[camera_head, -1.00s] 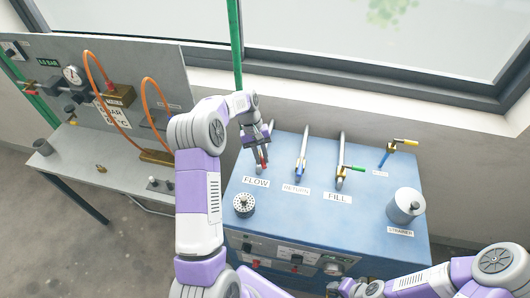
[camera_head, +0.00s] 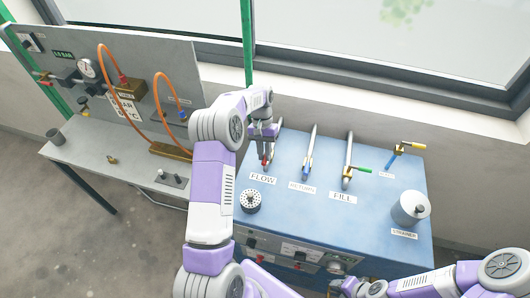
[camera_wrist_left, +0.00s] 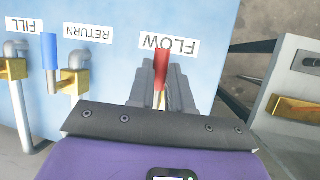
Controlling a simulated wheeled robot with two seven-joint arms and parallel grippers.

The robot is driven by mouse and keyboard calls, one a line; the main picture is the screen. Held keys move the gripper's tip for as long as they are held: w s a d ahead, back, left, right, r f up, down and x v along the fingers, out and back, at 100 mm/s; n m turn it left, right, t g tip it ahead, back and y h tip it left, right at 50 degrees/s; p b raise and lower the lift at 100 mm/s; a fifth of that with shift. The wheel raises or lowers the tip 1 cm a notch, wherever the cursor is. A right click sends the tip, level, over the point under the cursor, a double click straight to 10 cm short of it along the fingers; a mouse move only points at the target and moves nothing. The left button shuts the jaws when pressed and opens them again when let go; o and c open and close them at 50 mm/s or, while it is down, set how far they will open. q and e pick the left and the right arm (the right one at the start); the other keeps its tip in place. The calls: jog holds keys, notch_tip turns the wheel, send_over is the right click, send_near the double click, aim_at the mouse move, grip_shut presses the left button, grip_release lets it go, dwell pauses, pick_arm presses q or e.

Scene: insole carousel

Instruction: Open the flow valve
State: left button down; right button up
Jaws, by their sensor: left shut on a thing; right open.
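The flow valve has a red lever handle (camera_wrist_left: 161,68), and the FLOW label (camera_wrist_left: 169,44) lies just beyond it on the blue unit's top. My left gripper (camera_wrist_left: 161,82) is shut on the red handle, with its fingers on both sides of it. In the head view the left gripper (camera_head: 264,150) hangs over the FLOW label (camera_head: 263,178) and hides most of the valve body; a bit of red handle (camera_head: 265,163) shows below it. My right gripper (camera_head: 362,290) is at the bottom edge, mostly out of sight and away from the valves.
A grey bench (camera_head: 110,165) with orange hoses stands at the left.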

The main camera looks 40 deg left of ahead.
pick_arm(q)
jog(key=c, duration=1.1)
grip_release()
jog(key=shift+o, duration=0.2)
jog(key=v, duration=0.7)
jog(key=shift+r, duration=0.25)
